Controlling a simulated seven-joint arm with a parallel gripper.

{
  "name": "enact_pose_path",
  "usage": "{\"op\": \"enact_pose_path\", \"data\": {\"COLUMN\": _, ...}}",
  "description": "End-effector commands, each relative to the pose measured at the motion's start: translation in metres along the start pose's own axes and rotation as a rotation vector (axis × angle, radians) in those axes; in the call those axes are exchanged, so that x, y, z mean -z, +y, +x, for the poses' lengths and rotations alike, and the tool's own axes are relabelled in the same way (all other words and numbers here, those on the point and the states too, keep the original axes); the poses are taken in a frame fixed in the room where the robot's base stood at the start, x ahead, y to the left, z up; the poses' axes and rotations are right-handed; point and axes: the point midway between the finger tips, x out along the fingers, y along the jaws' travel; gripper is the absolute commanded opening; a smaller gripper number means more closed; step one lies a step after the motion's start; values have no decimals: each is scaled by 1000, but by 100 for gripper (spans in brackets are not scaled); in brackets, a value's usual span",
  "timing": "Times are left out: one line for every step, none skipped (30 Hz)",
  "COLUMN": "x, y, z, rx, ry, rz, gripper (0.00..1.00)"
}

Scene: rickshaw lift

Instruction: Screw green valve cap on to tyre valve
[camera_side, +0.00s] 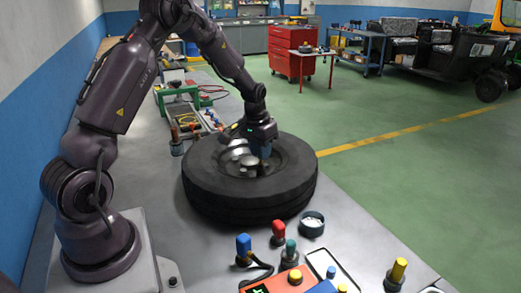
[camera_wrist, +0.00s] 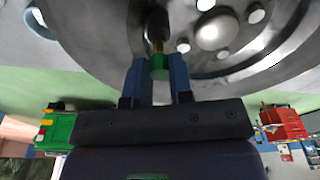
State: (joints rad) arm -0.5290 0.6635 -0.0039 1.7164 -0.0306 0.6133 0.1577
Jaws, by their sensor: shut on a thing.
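The black tyre (camera_side: 240,203) lies flat on the grey bench, its silver wheel (camera_wrist: 95,30) facing up. The wrist view shows the tyre valve as a black stem (camera_wrist: 157,22) with a brass threaded end (camera_wrist: 159,46). My gripper (camera_side: 262,151) is over the wheel; its blue fingers show in the wrist view (camera_wrist: 159,60). They are shut on the green valve cap (camera_wrist: 160,69), which is in line with the valve, at its brass end. I cannot tell how far the threads are engaged. In the side view my gripper hides cap and valve.
In front of the tyre stand blue (camera_side: 243,244), red (camera_side: 278,230), teal (camera_side: 290,248) and yellow (camera_side: 398,270) topped pieces. A round dish (camera_side: 311,224) sits close to the tyre. A green tool frame (camera_side: 178,92) stands behind it.

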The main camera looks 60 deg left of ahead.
Motion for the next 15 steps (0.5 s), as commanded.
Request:
{"op": "enact_pose_path", "data": {"x": 0, "y": 0, "z": 0, "rx": 0, "ry": 0, "rz": 0, "gripper": 6}}
{"op": "enact_pose_path", "data": {"x": 0, "y": 0, "z": 0, "rx": 0, "ry": 0, "rz": 0, "gripper": 6}}
{"op": "enact_pose_path", "data": {"x": 0, "y": 0, "z": 0, "rx": 0, "ry": 0, "rz": 0, "gripper": 6}}
{"op": "enact_pose_path", "data": {"x": 0, "y": 0, "z": 0, "rx": 0, "ry": 0, "rz": 0, "gripper": 6}}
{"op": "enact_pose_path", "data": {"x": 0, "y": 0, "z": 1, "rx": 0, "ry": 0, "rz": 0, "gripper": 6}}
{"op": "enact_pose_path", "data": {"x": 0, "y": 0, "z": 1, "rx": 0, "ry": 0, "rz": 0, "gripper": 6}}
{"op": "enact_pose_path", "data": {"x": 0, "y": 0, "z": 2, "rx": 0, "ry": 0, "rz": 0, "gripper": 6}}
{"op": "enact_pose_path", "data": {"x": 0, "y": 0, "z": 2, "rx": 0, "ry": 0, "rz": 0, "gripper": 6}}
{"op": "enact_pose_path", "data": {"x": 0, "y": 0, "z": 2, "rx": 0, "ry": 0, "rz": 0, "gripper": 6}}
{"op": "enact_pose_path", "data": {"x": 0, "y": 0, "z": 3, "rx": 0, "ry": 0, "rz": 0, "gripper": 6}}
{"op": "enact_pose_path", "data": {"x": 0, "y": 0, "z": 3, "rx": 0, "ry": 0, "rz": 0, "gripper": 6}}
{"op": "enact_pose_path", "data": {"x": 0, "y": 0, "z": 4, "rx": 0, "ry": 0, "rz": 0, "gripper": 6}}
{"op": "enact_pose_path", "data": {"x": -1, "y": 0, "z": 4, "rx": 0, "ry": 0, "rz": 0, "gripper": 6}}
{"op": "enact_pose_path", "data": {"x": -1, "y": 0, "z": 5, "rx": 0, "ry": 0, "rz": 0, "gripper": 6}}
{"op": "enact_pose_path", "data": {"x": -1, "y": 0, "z": 5, "rx": 0, "ry": 0, "rz": 0, "gripper": 6}}
